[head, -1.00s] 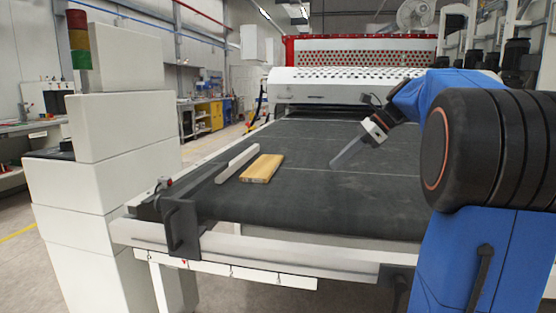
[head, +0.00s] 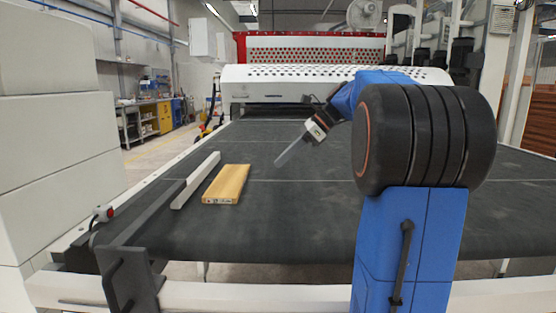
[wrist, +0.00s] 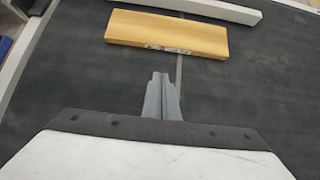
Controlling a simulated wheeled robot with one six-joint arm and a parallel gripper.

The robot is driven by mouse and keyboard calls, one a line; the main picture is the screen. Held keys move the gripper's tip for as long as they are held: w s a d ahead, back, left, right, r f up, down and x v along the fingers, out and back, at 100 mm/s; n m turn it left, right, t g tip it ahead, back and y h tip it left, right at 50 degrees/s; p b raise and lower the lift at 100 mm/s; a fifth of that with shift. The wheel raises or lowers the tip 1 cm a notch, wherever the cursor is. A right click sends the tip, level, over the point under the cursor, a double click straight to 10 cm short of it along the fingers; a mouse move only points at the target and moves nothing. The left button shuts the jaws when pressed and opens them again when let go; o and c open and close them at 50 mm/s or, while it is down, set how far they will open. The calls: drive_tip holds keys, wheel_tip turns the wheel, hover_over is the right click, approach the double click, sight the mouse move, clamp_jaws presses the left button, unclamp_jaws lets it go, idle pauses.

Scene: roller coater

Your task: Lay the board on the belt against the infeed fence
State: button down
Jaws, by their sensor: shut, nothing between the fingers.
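The wooden board (head: 227,183) lies flat on the dark belt (head: 305,213), to the right of the pale infeed fence (head: 196,180). A narrow strip of belt shows between board and fence, and the two look roughly parallel. In the wrist view the board (wrist: 167,33) lies beyond my fingertips, with the fence (wrist: 215,9) behind it at the top. My gripper (head: 279,162) is shut and empty, above the belt to the right of the board and apart from it. Its closed fingers also show in the wrist view (wrist: 160,80).
The white roller coater housing (head: 335,75) with a red perforated panel stands at the belt's far end. A black bracket (head: 128,280) and a red button (head: 104,213) sit at the near left corner. The belt right of the board is largely clear.

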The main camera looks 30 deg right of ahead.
sight(231, 180)
drive_tip(key=x, duration=0.7)
drive_tip(key=shift+a+f, duration=0.2)
drive_tip(key=shift+w+a, duration=0.65)
drive_tip(key=shift+a, duration=0.25)
drive_tip(key=shift+w+a, duration=0.5)
drive_tip(key=shift+a, duration=0.2)
drive_tip(key=shift+a, duration=0.1)
drive_tip(key=shift+w+a+r, duration=0.1)
drive_tip(key=shift+w+a, duration=0.65)
drive_tip(key=shift+a, duration=0.3)
drive_tip(key=shift+w+a, duration=0.75)
drive_tip(key=shift+a, duration=0.3)
